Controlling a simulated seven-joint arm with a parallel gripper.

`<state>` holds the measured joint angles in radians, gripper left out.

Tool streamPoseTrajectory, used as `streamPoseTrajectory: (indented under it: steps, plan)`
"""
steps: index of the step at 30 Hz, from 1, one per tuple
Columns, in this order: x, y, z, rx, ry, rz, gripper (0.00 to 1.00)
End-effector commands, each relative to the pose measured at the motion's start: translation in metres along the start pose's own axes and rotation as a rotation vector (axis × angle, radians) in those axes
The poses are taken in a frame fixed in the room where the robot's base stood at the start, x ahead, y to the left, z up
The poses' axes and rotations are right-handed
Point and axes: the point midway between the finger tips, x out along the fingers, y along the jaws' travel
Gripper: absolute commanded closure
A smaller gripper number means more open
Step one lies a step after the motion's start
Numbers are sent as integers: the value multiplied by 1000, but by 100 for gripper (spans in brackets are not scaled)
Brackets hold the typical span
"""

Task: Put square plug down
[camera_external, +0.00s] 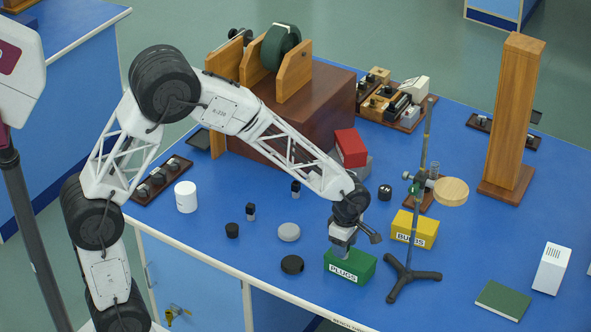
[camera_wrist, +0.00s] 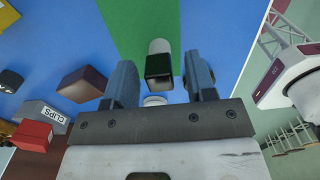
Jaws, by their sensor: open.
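The green PLUGS box (camera_external: 349,268) stands near the front edge of the blue bench. My gripper (camera_external: 343,248) is low over its top, pointing down. In the wrist view my gripper (camera_wrist: 161,82) is open, one finger on each side of a square plug (camera_wrist: 158,66). The plug has a dark square end and a pale rounded part, with green surface behind it. I cannot tell whether the plug touches the green surface. In the external view the plug is hidden by my gripper.
A yellow BULBS box (camera_external: 415,229) and a black-footed stand (camera_external: 411,275) are close on the right. A black disc (camera_external: 292,265), a grey disc (camera_external: 289,232) and small dark plugs (camera_external: 250,211) lie left. A green book (camera_external: 503,299) lies front right.

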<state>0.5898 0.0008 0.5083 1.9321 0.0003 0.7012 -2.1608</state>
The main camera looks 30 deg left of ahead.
Motion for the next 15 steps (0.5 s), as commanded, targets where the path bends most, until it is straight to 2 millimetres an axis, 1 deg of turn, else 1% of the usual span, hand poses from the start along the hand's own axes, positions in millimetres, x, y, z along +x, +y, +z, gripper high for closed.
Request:
streamPoseTrajectory:
  steps: [5, 15]
  plan:
    - [-20, 0, 0, 0, -2, 3, 49]
    - [-74, 0, 0, 0, -2, 4, 49]
